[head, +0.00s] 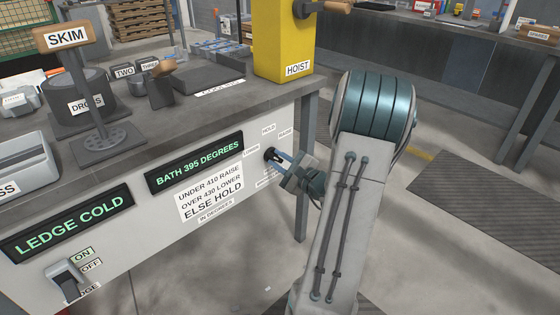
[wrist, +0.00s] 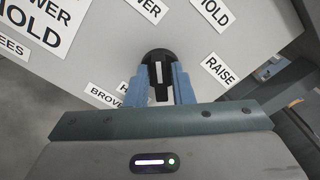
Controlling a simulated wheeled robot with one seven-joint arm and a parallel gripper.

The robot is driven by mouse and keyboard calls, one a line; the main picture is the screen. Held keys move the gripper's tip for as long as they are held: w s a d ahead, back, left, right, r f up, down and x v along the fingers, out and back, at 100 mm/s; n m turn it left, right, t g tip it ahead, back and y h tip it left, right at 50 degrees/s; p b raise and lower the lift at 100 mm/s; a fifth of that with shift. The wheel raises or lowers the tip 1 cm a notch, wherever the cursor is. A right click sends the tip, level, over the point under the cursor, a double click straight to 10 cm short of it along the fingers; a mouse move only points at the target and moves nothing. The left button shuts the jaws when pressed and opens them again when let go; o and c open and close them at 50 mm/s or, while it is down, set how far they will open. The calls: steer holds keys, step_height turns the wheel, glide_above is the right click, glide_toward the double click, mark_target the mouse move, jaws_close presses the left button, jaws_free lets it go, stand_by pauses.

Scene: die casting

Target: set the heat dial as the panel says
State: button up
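The black heat dial (head: 271,155) is on the grey front panel, with HOLD above it, RAISE (head: 286,133) at upper right and LOWER (head: 251,152) at left. The display (head: 196,162) reads BATH 395 DEGREES. The sign (head: 210,192) reads UNDER 410 RAISE, OVER 430 LOWER, ELSE HOLD.
A second display (head: 70,224) reads LEDGE COLD, above an ON/OFF switch (head: 66,279). On the bench stand a SKIM tool (head: 92,95), a DROSS pot (head: 84,100) and a yellow HOIST post (head: 284,40). Labels below the dial are partly hidden. Floor at right is open.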

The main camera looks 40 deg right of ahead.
jaws_close()
steer(key=shift+r+m+p, duration=0.1)
steer(key=shift+m+p, duration=0.2)
steer(key=shift+p, duration=0.1)
steer(key=m+p, duration=0.3)
steer(key=shift+d+r+m+p, duration=0.1)
steer(key=shift+r+m+p, duration=0.05)
steer(key=shift+m+p, duration=0.15)
steer(key=m+p, duration=0.4)
steer(key=shift+d+m+p, duration=0.1)
steer(key=shift+m+p, duration=0.2)
steer(key=shift+d+f+m+p, duration=0.1)
steer(key=shift+f+m+p, duration=0.05)
steer(key=shift+m+p, duration=2.1)
steer(key=shift+d+f+m+p, duration=0.1)
steer(key=shift+m+p, duration=2.15)
steer(key=shift+f, duration=0.1)
